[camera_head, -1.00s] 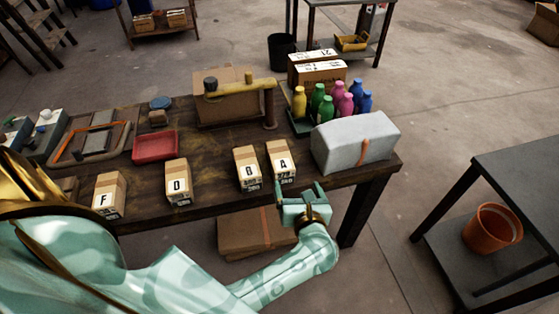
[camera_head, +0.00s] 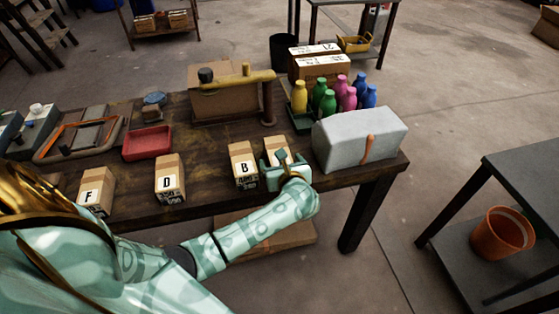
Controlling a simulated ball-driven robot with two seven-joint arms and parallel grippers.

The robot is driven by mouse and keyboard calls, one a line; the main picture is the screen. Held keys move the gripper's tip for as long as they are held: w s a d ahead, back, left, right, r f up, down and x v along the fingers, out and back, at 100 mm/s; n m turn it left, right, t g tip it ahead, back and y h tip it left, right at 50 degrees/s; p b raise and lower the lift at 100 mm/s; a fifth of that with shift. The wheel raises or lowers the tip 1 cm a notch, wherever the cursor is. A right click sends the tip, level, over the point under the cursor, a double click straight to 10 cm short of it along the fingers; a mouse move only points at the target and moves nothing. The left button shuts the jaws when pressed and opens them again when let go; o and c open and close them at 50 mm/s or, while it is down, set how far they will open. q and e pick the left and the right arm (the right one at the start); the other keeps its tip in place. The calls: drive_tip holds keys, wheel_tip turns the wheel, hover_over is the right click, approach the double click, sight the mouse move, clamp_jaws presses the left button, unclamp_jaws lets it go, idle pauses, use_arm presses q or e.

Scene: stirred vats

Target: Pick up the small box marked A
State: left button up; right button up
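The small box marked A (camera_head: 274,145) stands at the table's front edge, right of box B (camera_head: 243,165). Its front and label are now covered by my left gripper (camera_head: 284,161); only its upper part shows. The gripper's teal fingers are spread, one at each side of the box's front. Whether they touch the box is hidden. The box looks upright and still rests on the table. My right gripper is not in view.
Boxes D (camera_head: 170,180) and F (camera_head: 96,190) stand further left. A grey covered case (camera_head: 358,138) sits close on the right. Behind are a tray of coloured bottles (camera_head: 326,101) and a yellow pipe (camera_head: 235,80). A red tray (camera_head: 147,143) lies left.

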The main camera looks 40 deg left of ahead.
use_arm(q)
drive_tip(key=shift+x, duration=0.95)
drive_tip(key=shift+s+d, duration=0.1)
drive_tip(key=c, duration=1.3)
drive_tip(key=shift+o, duration=0.2)
